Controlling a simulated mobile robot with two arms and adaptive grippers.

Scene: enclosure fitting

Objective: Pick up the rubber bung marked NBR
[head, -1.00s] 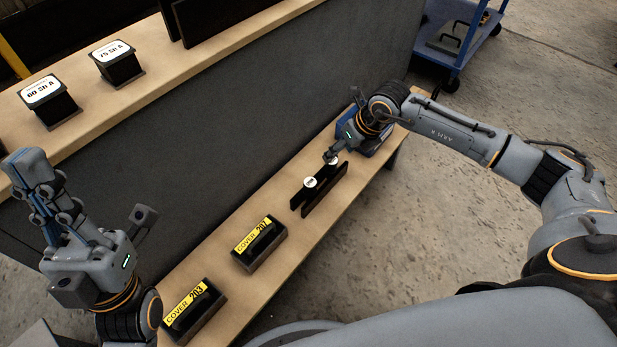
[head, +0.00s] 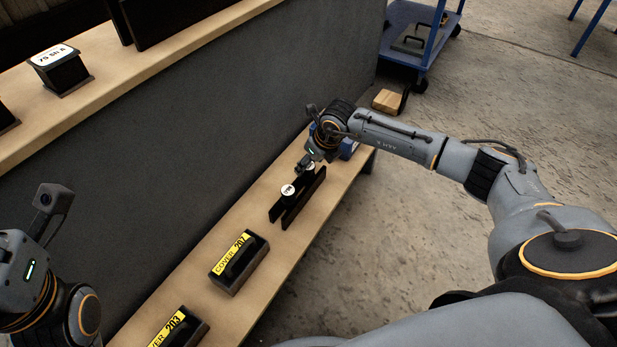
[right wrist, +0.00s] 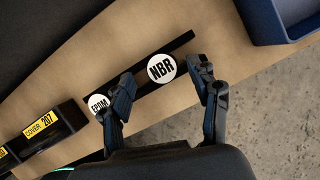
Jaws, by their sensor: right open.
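The bung marked NBR (right wrist: 161,68) shows its round white top with black letters in the right wrist view. It stands in a dark two-rail holder (right wrist: 181,44). The bung marked EPDM (right wrist: 98,104) is beside it, partly covered by my left-hand finger in that view; a white-topped bung (head: 288,190) also shows in the head view. My right gripper (right wrist: 164,77) is open, its fingers on either side of the NBR top in the picture; I cannot tell the height gap. In the head view my right gripper (head: 305,164) hides the NBR bung. My left gripper (head: 22,262) is cut off at the left edge, fingers out of frame.
Cover 207 (head: 239,263) and cover 203 (head: 184,333) stand on the same bench (head: 294,241), nearer me. A blue bin (right wrist: 263,20) is beyond the holder. A raised shelf (head: 100,92) with a 75 Sh A block (head: 61,72) runs along the left.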

